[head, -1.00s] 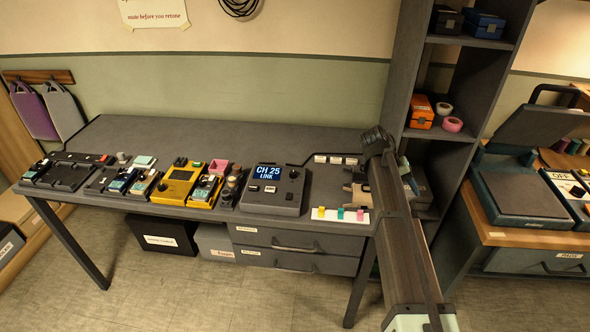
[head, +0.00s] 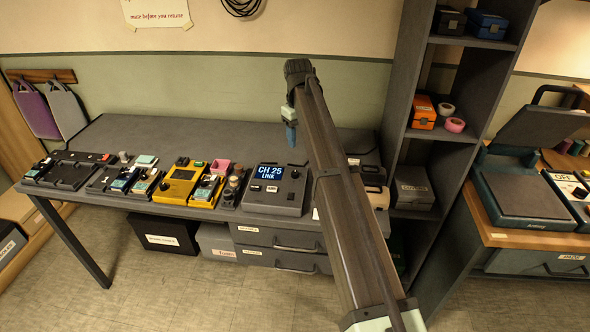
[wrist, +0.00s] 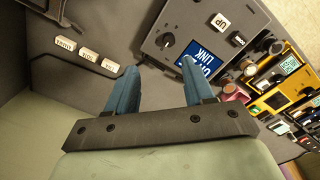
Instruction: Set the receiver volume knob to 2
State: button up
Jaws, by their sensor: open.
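The receiver (head: 276,200) is a dark grey box on the bench, with a lit blue display (head: 269,173) reading "CH 25 LINK" and small pale buttons. Its round dark knob (head: 294,174) is at the right of the display; it also shows in the wrist view (wrist: 165,40). I cannot read its setting. My gripper (head: 291,137) is above and behind the receiver in the head view. In the wrist view my gripper (wrist: 158,66) has its blue fingers apart with nothing between them. The knob lies beyond the fingertips, apart from them.
A yellow pedal unit (head: 175,184) and several small devices stand left of the receiver. In the wrist view, three white tags (wrist: 88,53) lie near a dark cable. A tall shelf (head: 408,130) stands to the right. The back of the bench (head: 190,140) is clear.

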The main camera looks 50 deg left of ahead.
aim_at(295, 172)
jog(key=f, duration=0.9)
jog(key=s+a+f, duration=0.1)
jog(key=f, duration=0.3)
jog(key=shift+f, duration=0.2)
grip_shut()
